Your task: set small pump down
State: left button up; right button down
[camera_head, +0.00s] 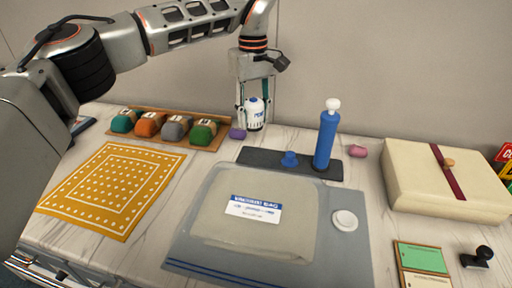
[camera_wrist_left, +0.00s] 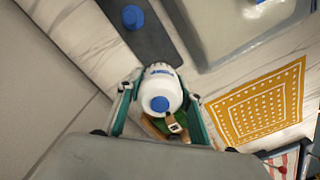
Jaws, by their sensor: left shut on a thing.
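The small pump (camera_head: 256,115) is a white, bottle-like body with blue lettering and a blue cap. My left gripper (camera_head: 254,104) is shut on it, one finger on each side, near the back edge of the worktop, between the row of colored items and the dark mat. The wrist view also shows the pump (camera_wrist_left: 160,84) between the fingers of the left gripper (camera_wrist_left: 160,112). I cannot tell whether its base touches the worktop. On the dark mat (camera_head: 256,157) stand a tall blue cylinder (camera_head: 326,140) with a white knob and a small blue piece (camera_head: 290,159). My right gripper is out of view.
A wooden tray (camera_head: 178,142) with several colored items is left of the gripper, a purple piece (camera_head: 237,133) close beside it. A clear vacuum bag (camera_head: 262,222) fills the front middle. A yellow patterned cloth (camera_head: 112,185) lies left, a cream box (camera_head: 440,185) right. The wall is close behind.

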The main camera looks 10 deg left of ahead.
aim_at(254, 156)
pick_arm(q)
notch_tip(254, 156, down, 10)
jog(key=shift+b, duration=0.55)
jog(key=shift+r, duration=0.1)
jog(key=o, duration=1.3)
notch_tip(254, 156, up, 12)
jog(key=shift+p, duration=0.8)
